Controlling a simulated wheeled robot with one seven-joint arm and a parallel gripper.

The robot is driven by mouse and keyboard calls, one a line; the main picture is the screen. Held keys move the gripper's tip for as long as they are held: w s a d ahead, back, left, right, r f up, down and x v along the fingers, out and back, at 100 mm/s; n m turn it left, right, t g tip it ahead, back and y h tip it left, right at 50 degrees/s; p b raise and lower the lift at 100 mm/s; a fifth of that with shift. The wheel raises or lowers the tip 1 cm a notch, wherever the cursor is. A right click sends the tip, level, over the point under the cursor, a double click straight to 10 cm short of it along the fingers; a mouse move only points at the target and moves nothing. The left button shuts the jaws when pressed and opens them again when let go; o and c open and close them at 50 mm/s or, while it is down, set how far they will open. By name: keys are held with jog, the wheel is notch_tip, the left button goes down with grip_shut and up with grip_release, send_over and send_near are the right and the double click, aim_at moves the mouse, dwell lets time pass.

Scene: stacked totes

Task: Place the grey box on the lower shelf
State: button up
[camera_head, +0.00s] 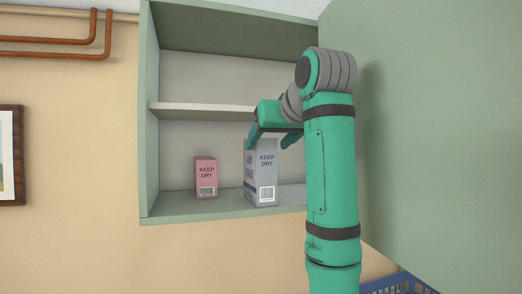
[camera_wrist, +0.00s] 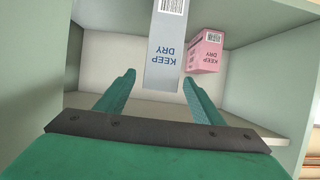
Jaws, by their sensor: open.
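The grey box (camera_head: 261,181) with "KEEP DRY" and a barcode stands upright on the lower shelf (camera_head: 226,207), the floor of the green wall cabinet. My gripper (camera_head: 269,143) is open at the top of the box, under the middle shelf. In the wrist view the grey box (camera_wrist: 166,50) lies between and just beyond the two fingertips (camera_wrist: 158,79), with the right finger close to its side. Whether a finger touches it I cannot tell. My arm hides the right part of the cabinet in the head view.
A smaller pink box (camera_head: 206,177) stands left of the grey box, with a gap between; it also shows in the wrist view (camera_wrist: 206,50). The middle shelf (camera_head: 205,108) is close above my gripper. The open cabinet door (camera_head: 440,130) is at right. A blue crate (camera_head: 400,284) is below.

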jog(key=v, duration=0.2)
jog(key=shift+s+d+r, duration=0.1)
jog(key=shift+s, duration=0.15)
jog(key=shift+s+r, duration=0.2)
jog(key=shift+s, duration=0.3)
jog(key=shift+w, duration=0.15)
